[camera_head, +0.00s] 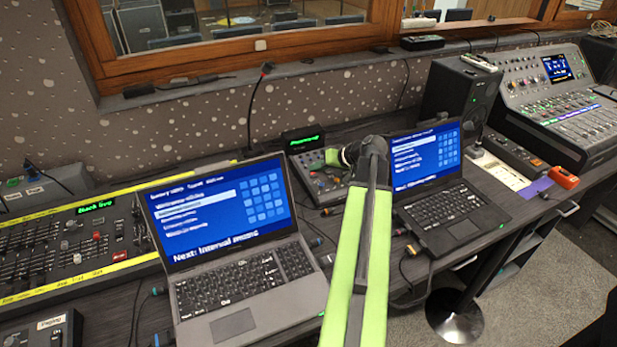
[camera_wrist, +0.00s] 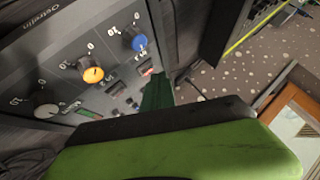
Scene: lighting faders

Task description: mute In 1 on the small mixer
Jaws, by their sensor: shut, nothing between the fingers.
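The small mixer (camera_head: 318,183) stands between the two laptops in the head view, partly covered by my arm. In the wrist view its dark panel (camera_wrist: 62,50) carries a blue knob (camera_wrist: 134,39), an orange knob (camera_wrist: 92,74) and a white knob (camera_wrist: 46,110). Small buttons sit beside the knobs, one of them reddish (camera_wrist: 147,71). Their labels are too small to read. My green gripper (camera_head: 333,157) is shut and empty over the mixer's right part; its dark green tip (camera_wrist: 157,92) shows near the reddish button. I cannot tell whether it touches the panel.
A large open laptop (camera_head: 245,284) is in front to the left, another laptop (camera_head: 447,205) to the right. A small green-lit display (camera_head: 303,139) stands behind the mixer. A thin-necked microphone (camera_head: 257,98) rises to the left. A lighting desk (camera_head: 70,245) lies far left.

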